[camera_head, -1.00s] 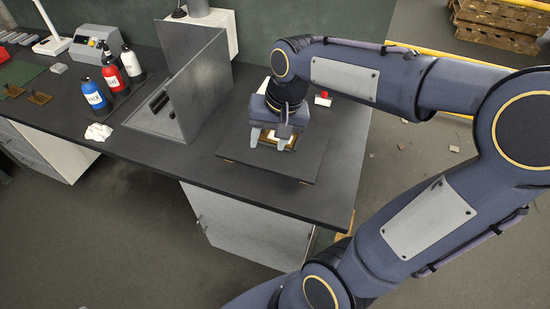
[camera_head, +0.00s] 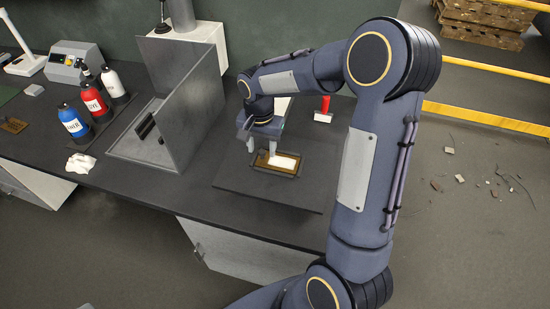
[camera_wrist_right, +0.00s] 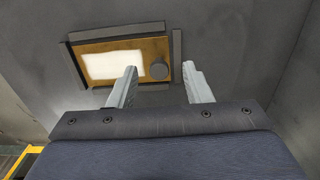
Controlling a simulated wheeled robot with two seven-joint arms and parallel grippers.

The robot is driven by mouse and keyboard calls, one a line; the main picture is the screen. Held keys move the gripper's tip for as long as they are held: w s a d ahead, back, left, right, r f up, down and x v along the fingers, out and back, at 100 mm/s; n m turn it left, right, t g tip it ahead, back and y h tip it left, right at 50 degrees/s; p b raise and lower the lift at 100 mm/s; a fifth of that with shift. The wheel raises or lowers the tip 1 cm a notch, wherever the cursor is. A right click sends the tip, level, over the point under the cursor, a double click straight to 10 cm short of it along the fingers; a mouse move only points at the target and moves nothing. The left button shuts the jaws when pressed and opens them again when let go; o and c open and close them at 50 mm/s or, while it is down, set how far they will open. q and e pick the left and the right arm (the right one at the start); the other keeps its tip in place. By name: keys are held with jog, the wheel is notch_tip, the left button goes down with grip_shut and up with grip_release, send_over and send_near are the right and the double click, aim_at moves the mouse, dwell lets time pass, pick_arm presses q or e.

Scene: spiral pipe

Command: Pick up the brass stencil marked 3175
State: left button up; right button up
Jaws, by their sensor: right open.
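A brass plate (camera_head: 263,161) with a white rectangle (camera_head: 285,162) on it lies in a dark frame on a flat dark board. Any number on it is too small to read. Another brass plate (camera_head: 12,125) lies at far left. My left gripper is out of view.
A grey upright panel (camera_head: 187,85) stands left of the board (camera_head: 235,178). A red-handled tool (camera_head: 324,109) lies behind it. Blue (camera_head: 73,124), red (camera_head: 94,100) and white (camera_head: 112,80) bottles and a white cloth (camera_head: 80,163) are further left.

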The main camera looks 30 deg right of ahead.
jog(key=shift+f, duration=0.4)
jog(key=shift+c, duration=0.4)
grip_shut()
jog(key=shift+r, duration=0.15)
